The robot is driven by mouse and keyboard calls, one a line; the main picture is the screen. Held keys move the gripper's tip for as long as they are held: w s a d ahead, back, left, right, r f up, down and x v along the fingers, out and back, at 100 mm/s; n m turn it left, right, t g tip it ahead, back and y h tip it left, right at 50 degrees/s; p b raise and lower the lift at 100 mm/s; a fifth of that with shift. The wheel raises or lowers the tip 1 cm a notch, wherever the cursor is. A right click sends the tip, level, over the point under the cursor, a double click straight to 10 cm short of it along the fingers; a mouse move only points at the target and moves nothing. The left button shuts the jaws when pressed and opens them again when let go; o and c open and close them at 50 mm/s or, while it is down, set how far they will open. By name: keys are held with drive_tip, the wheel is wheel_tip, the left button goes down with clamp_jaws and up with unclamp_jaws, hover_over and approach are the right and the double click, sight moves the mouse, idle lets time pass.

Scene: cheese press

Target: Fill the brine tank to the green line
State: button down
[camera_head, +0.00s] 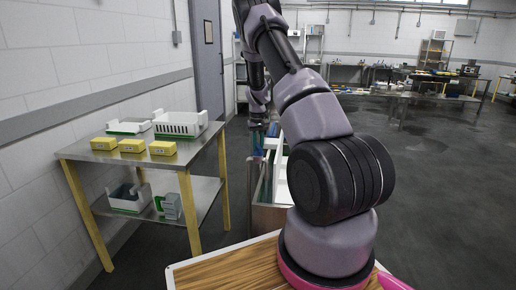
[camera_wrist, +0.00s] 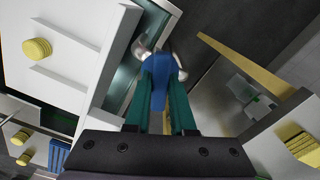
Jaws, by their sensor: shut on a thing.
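In the wrist view my gripper (camera_wrist: 158,88) has its two teal fingers shut on a blue handle (camera_wrist: 158,86). Pale rounded metal parts (camera_wrist: 141,51) show on both sides of the handle, like a tap. Beside it is an open box with a light rim and teal-grey inside, which looks like the brine tank (camera_wrist: 125,76). I cannot make out the green line or the liquid level. In the head view my gripper (camera_head: 264,128) is small and partly hidden by my arm, above a long box with white inside (camera_head: 281,184).
A metal table (camera_head: 195,155) with yellow legs stands left, holding yellow boxes (camera_head: 132,146) and white trays (camera_head: 180,123). Open floor (camera_head: 440,190) is on the right.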

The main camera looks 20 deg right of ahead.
sight(258, 145)
drive_tip(key=shift+m, duration=2.5)
drive_tip(key=c, duration=0.8)
unclamp_jaws()
drive_tip(key=shift+o, duration=0.2)
wheel_tip(258, 145, up, 10)
drive_tip(key=shift+r, duration=0.4)
